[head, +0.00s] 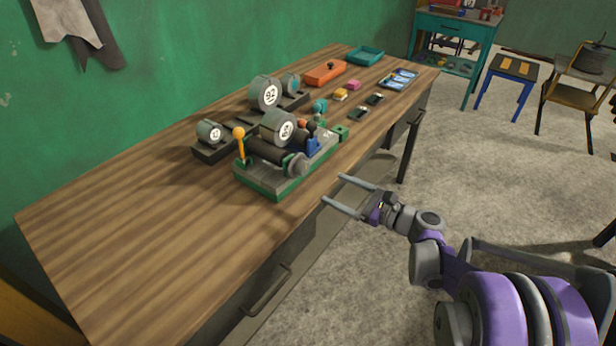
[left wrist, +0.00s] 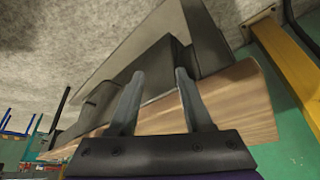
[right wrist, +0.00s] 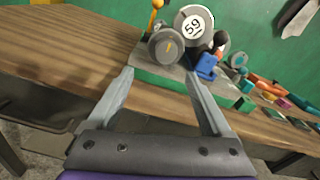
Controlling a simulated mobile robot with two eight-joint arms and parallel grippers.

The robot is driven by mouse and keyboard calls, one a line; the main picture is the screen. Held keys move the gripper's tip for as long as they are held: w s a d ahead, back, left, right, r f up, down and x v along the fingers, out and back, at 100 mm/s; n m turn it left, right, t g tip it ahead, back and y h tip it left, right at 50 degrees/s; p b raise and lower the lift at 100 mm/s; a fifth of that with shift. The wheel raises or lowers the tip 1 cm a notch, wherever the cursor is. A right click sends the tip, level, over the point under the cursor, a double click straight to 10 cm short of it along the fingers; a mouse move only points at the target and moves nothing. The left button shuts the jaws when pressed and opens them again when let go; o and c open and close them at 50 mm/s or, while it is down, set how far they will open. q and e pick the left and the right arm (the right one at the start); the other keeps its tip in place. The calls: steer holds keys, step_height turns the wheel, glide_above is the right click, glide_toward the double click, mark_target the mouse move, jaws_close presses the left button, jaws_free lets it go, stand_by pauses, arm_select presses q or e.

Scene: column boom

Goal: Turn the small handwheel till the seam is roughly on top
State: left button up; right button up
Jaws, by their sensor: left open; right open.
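The small handwheel (head: 297,165) is a grey disc at the near right end of a machine with a green-edged base (head: 262,189). In the right wrist view the handwheel (right wrist: 160,55) shows its face with a short yellow mark near the middle; I cannot tell if this is the seam. My right gripper (head: 333,189) is open and empty, off the table's front edge and apart from the wheel. Its fingers also show in the right wrist view (right wrist: 159,76). My left gripper (left wrist: 160,75) is open and empty in the left wrist view, outside the head view.
A yellow-knobbed lever (head: 239,145), a numbered dial (head: 279,128) and a blue part (head: 313,146) crowd the wheel. More dials (head: 266,93) stand behind. The wooden table (head: 120,235) is clear at the near left. Small blocks and trays lie toward its far end.

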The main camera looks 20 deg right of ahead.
mark_target(306, 170)
steer(key=shift+m+t, duration=0.3)
steer(key=shift+m, duration=0.1)
steer(key=x, duration=1)
steer(key=shift+w+d, duration=0.1)
steer(key=shift+w, duration=0.4)
jaws_close()
